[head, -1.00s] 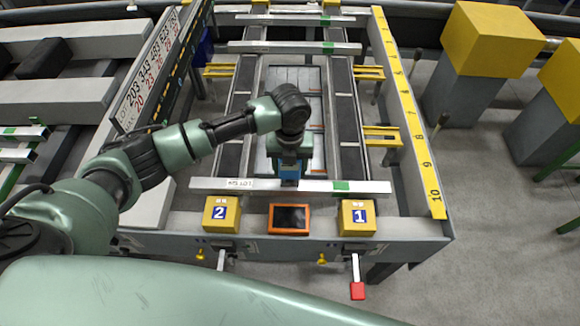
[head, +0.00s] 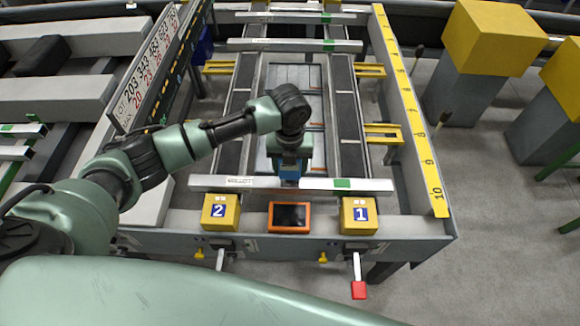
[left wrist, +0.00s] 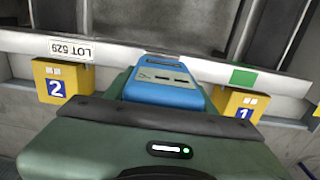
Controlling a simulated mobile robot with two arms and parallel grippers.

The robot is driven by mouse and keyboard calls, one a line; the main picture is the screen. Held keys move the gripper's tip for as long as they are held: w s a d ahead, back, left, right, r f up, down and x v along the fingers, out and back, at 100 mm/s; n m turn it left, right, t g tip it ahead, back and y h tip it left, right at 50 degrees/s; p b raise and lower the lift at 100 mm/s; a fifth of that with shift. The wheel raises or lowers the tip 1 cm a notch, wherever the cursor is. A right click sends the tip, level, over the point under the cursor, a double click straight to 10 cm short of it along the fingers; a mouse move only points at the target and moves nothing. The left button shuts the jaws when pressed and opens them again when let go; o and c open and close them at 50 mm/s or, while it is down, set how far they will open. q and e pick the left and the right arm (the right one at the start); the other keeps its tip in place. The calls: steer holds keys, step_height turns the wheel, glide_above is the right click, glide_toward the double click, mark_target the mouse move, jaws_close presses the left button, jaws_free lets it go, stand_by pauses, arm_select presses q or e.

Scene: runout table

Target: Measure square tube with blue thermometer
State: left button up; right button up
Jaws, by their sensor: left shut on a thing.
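The square tube (head: 240,182) is a long pale metal bar lying across the rails at the near end of the runout table. It has a white label and a green mark; in the left wrist view the tube (left wrist: 120,52) carries a label reading LOT 529. My left gripper (head: 290,150) is shut on the blue thermometer (head: 290,172), held over the middle of the tube. In the left wrist view the thermometer (left wrist: 165,93) points at the tube and overlaps it; I cannot tell whether they touch. The fingertips are mostly hidden. My right gripper is out of view.
Yellow boxes 2 (head: 220,212) and 1 (head: 358,216) stand on the table's front edge, with an orange-framed screen (head: 289,217) between them. A red-ended lever (head: 358,289) hangs below. Another tube (head: 290,46) lies farther back. A yellow numbered scale (head: 411,110) runs along the right side.

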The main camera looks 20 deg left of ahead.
arm_select(q)
steer(key=shift+f, duration=0.4)
stand_by(1.4)
steer(key=shift+f, duration=0.1)
stand_by(0.4)
step_height(320, 180, up, 7)
steer(key=p, duration=0.7)
